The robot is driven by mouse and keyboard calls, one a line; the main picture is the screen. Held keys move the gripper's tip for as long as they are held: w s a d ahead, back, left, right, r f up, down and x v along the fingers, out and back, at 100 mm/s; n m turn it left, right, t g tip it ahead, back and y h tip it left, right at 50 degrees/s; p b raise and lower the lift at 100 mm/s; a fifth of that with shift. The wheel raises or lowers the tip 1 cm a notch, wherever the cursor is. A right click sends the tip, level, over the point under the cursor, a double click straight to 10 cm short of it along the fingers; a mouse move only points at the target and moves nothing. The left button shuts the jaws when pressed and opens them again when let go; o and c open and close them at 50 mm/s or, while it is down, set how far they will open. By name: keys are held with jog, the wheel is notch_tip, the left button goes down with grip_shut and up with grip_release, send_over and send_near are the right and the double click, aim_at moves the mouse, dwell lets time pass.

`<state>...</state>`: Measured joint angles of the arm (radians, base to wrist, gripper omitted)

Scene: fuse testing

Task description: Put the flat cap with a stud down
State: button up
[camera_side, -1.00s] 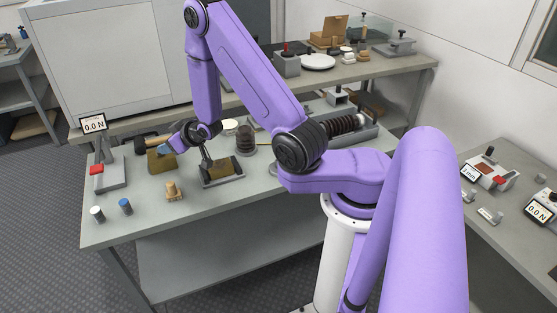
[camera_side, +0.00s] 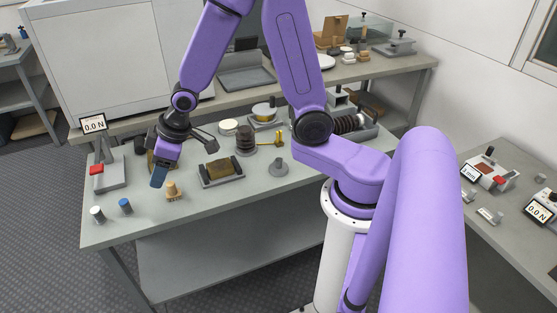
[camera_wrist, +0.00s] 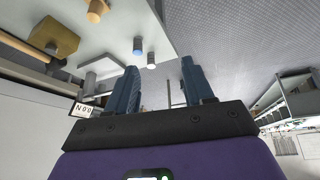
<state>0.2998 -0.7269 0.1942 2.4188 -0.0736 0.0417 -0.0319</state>
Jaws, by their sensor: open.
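A grey flat round piece with an upright stud (camera_side: 278,166) stands on the bench right of the brass block; it looks like the flat cap with a stud. It rests on the bench, well to the right of my gripper. My gripper (camera_side: 158,178) is tilted downward above the left part of the bench, near the tan peg. In the wrist view my gripper's two blue fingers (camera_wrist: 160,90) stand apart with nothing held between them. The flat cap is not seen in the wrist view.
Near my gripper are a tan peg (camera_side: 172,191), a blue-topped cylinder (camera_side: 125,206), a white-topped cylinder (camera_side: 97,214) and a force gauge (camera_side: 93,125) reading 0.0 N. A brass block in a grey cradle (camera_side: 222,171) stands mid-bench. The front right of the bench is clear.

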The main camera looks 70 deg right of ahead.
jog(key=s+d+r+n+g, duration=0.1)
jog(key=s+r+n, duration=0.1)
jog(key=s, duration=0.7)
jog(key=s+d+r+n+g+h, duration=0.1)
jog(key=s+d+r+n+g, duration=0.1)
jog(key=s, duration=0.7)
jog(key=s+d+r+n+g, duration=0.1)
jog(key=s+r+n+g, duration=0.1)
jog(key=s, duration=0.7)
jog(key=shift+d+r+n+h, duration=0.25)
jog(key=shift+n+h, duration=0.05)
jog(key=shift+h, duration=0.1)
